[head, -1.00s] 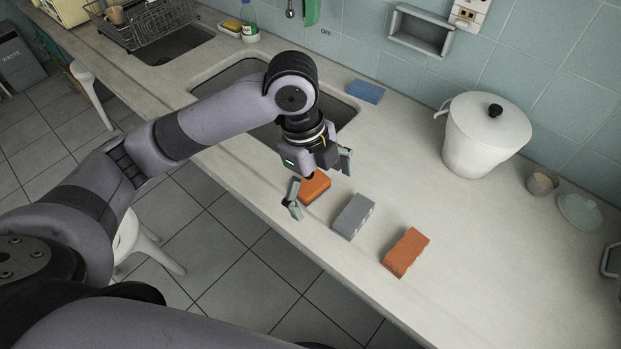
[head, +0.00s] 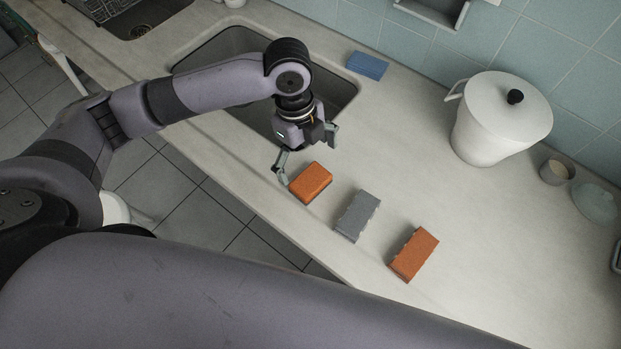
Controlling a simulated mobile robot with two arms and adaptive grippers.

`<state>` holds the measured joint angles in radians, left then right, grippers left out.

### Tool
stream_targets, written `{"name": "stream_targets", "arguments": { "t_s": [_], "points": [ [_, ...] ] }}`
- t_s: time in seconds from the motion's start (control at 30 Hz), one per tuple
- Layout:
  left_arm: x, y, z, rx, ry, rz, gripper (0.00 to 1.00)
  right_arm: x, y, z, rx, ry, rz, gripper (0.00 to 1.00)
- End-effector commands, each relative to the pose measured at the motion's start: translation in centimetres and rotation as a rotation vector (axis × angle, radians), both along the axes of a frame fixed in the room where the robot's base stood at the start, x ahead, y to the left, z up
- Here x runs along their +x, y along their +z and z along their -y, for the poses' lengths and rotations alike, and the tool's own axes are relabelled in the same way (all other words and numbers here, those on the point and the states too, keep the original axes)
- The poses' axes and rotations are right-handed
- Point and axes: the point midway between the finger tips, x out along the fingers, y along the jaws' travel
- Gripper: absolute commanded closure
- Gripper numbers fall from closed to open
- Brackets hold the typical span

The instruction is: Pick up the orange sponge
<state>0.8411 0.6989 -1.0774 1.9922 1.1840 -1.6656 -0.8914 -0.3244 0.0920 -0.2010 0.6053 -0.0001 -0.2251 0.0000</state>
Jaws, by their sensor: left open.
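Two orange blocks lie on the counter. The left one (head: 311,183) is bright orange with a smooth top and is closest to my left gripper. The right one (head: 414,255) is a darker, reddish orange with uneven long edges. A grey block (head: 357,215) lies between them. My left gripper (head: 306,150) is open and empty, just beyond the left orange block on its sink side. One finger hangs near that block's left corner; I cannot tell whether they touch. My right gripper is not in view.
A blue sponge-like block (head: 367,66) lies behind the sink (head: 235,50). A white lidded pot (head: 490,135), a small cup (head: 556,170) and a pale green dish (head: 595,203) stand at the right. The counter between the blocks and the pot is clear.

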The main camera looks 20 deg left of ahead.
Motion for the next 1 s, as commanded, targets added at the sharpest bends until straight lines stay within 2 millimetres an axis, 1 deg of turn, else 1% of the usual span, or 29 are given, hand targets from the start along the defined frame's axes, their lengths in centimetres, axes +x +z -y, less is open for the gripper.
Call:
{"name": "stream_targets", "arguments": {
  "t_s": [0.03,0.1,0.2,0.3,0.47,0.5,0.6,0.7,0.87,0.9,1.0],
  "points": [
    [-0.1,-0.7,0.1,0.000,0.001,-0.004,0.03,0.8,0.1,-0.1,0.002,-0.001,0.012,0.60],
    [-0.1,-1.4,0.2,0.000,0.001,-0.001,0.03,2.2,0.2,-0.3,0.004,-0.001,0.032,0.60],
    [-0.2,-1.9,0.3,-0.001,0.000,0.000,0.03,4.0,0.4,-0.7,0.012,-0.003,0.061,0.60],
    [-0.4,-2.6,0.5,0.000,0.000,-0.002,0.03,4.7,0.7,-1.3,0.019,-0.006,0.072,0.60],
    [-1.0,-4.9,1.0,0.000,0.000,-0.003,0.03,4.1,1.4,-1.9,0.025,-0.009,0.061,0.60],
    [-1.0,-5.6,1.1,0.000,0.001,-0.003,0.03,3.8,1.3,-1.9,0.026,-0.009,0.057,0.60],
    [-0.9,-6.6,1.2,0.000,0.001,0.000,0.03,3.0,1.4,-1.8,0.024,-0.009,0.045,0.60],
    [-1.0,-7.0,1.2,0.000,-0.001,0.000,0.03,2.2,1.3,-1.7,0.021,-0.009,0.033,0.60],
    [-1.0,-7.0,1.2,0.000,-0.001,0.001,0.03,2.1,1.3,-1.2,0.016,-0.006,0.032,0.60],
    [-1.0,-7.0,1.2,0.000,-0.001,0.001,0.04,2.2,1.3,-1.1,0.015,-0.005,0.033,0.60],
    [-1.0,-7.0,1.2,0.000,-0.001,0.001,0.11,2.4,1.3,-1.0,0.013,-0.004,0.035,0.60]
  ]
}}
